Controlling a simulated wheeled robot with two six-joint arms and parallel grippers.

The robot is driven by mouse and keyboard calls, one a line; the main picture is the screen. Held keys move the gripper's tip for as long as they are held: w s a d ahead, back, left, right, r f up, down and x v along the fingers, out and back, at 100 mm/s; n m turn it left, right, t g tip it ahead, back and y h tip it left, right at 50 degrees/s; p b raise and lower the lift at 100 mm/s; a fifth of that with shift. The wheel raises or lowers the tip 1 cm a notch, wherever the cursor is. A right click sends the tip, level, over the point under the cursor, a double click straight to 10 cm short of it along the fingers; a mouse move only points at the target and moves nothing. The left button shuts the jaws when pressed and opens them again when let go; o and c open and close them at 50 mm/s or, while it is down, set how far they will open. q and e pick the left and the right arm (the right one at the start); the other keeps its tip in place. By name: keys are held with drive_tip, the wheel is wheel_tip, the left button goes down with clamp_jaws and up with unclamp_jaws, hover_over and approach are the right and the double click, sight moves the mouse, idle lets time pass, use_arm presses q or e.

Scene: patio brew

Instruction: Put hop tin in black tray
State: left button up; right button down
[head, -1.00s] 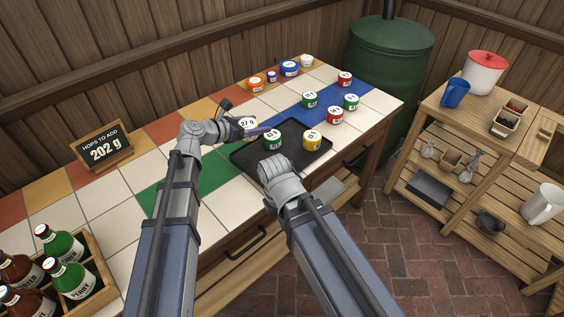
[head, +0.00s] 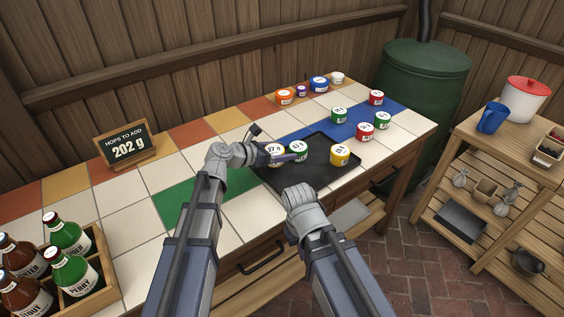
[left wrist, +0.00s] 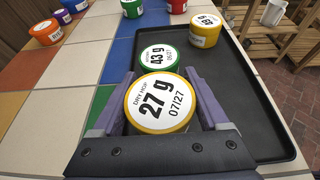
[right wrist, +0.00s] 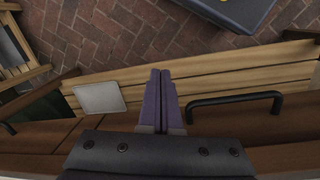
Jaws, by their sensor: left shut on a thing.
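The yellow hop tin marked 27 g (head: 275,149) is between the fingers of my left gripper (head: 291,158), which is shut on it. In the left wrist view this tin (left wrist: 161,104) has its white label up, near the left part of the black tray (head: 318,178). I cannot tell whether it touches the tray floor. A green 43 g tin (left wrist: 160,58) stands in the tray just beyond it. Another yellow tin (head: 340,154) stands further right in the tray. My right gripper (right wrist: 163,76) is shut and empty in front of the bench, by the drawer handle.
Red and green tins (head: 365,132) stand behind the tray, on and beside blue tiles. Orange, purple, blue and white tins line the back. A sign (head: 127,145) reads 202 g. A bottle crate (head: 98,285) stands front left. Green tiles left of the tray are clear.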

use_arm(q)
drive_tip(key=shift+f+b, duration=1.2)
drive_tip(key=shift+f, duration=0.35)
drive_tip(key=shift+f, duration=0.1)
drive_tip(key=shift+f, duration=0.15)
drive_tip(key=o, duration=1.2)
drive_tip(key=shift+o, duration=0.2)
drive_tip(key=shift+r, duration=0.25)
drive_tip(key=p+v, duration=0.4)
drive_tip(key=v, duration=0.7)
drive_tip(key=shift+r, duration=0.1)
drive_tip(key=shift+s+a+r+p, duration=0.1)
drive_tip(key=shift+s+a+p, duration=0.15)
drive_tip(key=shift+a+p, duration=0.1)
